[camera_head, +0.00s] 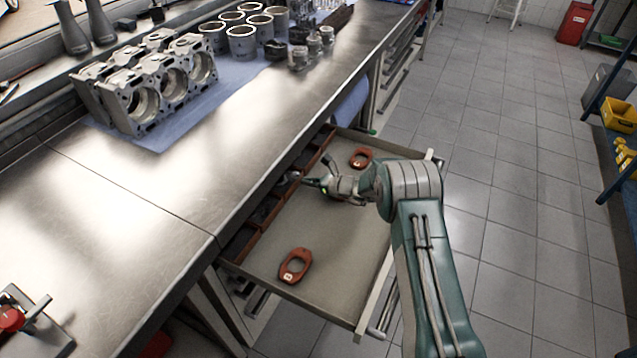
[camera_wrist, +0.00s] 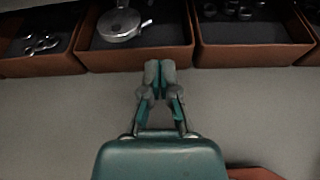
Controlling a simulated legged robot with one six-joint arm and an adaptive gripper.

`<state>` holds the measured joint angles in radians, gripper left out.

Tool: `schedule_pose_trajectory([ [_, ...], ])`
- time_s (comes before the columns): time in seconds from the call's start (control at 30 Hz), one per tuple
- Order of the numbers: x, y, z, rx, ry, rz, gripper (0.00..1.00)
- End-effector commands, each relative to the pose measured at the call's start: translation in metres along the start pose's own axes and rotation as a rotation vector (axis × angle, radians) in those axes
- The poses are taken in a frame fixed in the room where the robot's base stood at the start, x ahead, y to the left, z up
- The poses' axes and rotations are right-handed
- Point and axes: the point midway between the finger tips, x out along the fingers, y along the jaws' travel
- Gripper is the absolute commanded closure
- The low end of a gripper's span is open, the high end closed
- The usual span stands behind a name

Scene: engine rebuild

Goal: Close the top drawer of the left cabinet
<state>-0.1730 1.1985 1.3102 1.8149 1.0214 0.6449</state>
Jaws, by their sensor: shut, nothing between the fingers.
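The top drawer (camera_head: 335,235) stands pulled out from under the metal workbench, over the floor. Its front edge with a bar handle (camera_head: 378,331) faces the lower right. My gripper (camera_head: 312,184) is inside the drawer's outline, over its inner part. In the wrist view my gripper (camera_wrist: 160,66) is shut with nothing between its fingers. Its fingertips are close to the brown compartments (camera_wrist: 135,58) at the back of the drawer; I cannot tell whether they touch. The lower part of the cabinet is partly hidden by the drawer.
Two red-brown oval parts (camera_head: 294,266) (camera_head: 361,158) lie on the drawer floor. The compartments hold small metal parts. Engine blocks (camera_head: 150,85) and cylinder liners (camera_head: 242,42) stand on the workbench (camera_head: 190,165). The tiled floor (camera_head: 520,200) to the right is clear. A blue shelf stands far right.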

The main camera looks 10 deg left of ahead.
Motion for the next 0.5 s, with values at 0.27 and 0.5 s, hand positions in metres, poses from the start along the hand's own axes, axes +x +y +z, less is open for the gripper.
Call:
schedule_pose_trajectory([
  [0.27, 0.0073, -0.0003, 0.0003, 0.000, 0.000, -0.001, 1.00],
  [0.5, 0.0123, 0.0002, 0.0013, -0.001, 0.001, 0.001, 1.00],
])
